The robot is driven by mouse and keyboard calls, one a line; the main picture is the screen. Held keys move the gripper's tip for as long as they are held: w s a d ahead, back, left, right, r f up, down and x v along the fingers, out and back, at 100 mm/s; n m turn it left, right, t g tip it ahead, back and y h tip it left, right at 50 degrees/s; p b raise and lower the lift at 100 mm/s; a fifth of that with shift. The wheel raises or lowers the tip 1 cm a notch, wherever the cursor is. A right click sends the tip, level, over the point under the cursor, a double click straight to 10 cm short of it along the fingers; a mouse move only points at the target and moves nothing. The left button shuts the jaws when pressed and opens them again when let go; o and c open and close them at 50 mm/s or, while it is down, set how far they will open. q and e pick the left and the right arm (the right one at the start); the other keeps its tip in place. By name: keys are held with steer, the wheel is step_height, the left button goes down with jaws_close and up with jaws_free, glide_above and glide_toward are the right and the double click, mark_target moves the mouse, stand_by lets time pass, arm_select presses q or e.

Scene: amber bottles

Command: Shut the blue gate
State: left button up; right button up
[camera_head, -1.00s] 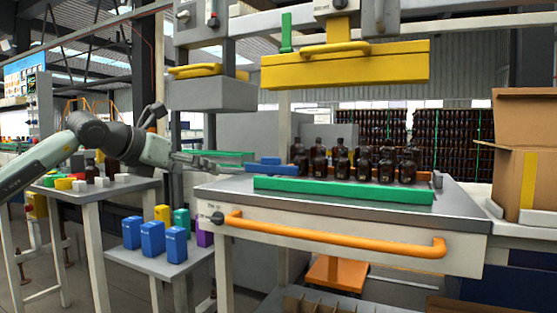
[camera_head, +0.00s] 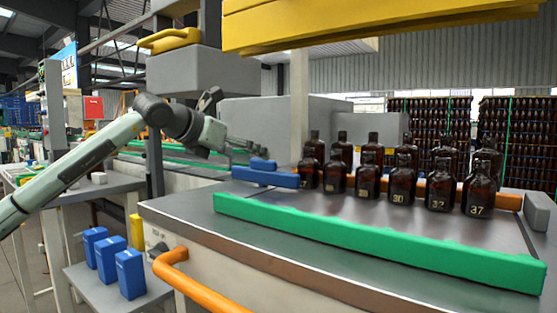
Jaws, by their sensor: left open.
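The blue gate (camera_head: 265,177) is a low blue bar with a raised block on it, on the left part of the grey metal table top (camera_head: 215,206). Its right end is close to the first of the amber bottles (camera_head: 397,186), which stand upright in rows with numbered labels. My left gripper (camera_head: 250,148) is open and empty, just above and left of the blue gate in the picture, apparently apart from it. Its fingers are small in view. My right gripper is not in view.
A long green bar (camera_head: 370,240) runs along the table's front, and an orange bar (camera_head: 505,199) shows behind the bottles. A yellow overhead block (camera_head: 370,22) hangs above. An orange handle (camera_head: 185,285) projects from the table front. Blue boxes (camera_head: 130,273) stand on a low side table.

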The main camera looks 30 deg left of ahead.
mark_target(261, 160)
arm_select(q)
steer(key=shift+w, duration=0.35)
steer(key=p+x, duration=0.1)
steer(key=x, duration=0.4)
steer(key=shift+w+d+f, duration=0.1)
steer(key=shift+w+f, duration=0.15)
steer(key=shift+w, duration=0.1)
steer(key=shift+w+f, duration=0.2)
steer(key=shift+w, duration=0.15)
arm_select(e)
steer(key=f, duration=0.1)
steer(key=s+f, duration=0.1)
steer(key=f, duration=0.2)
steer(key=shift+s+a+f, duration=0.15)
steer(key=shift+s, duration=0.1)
arm_select(q)
steer(key=shift+c, duration=0.4)
steer(key=c, duration=1.6)
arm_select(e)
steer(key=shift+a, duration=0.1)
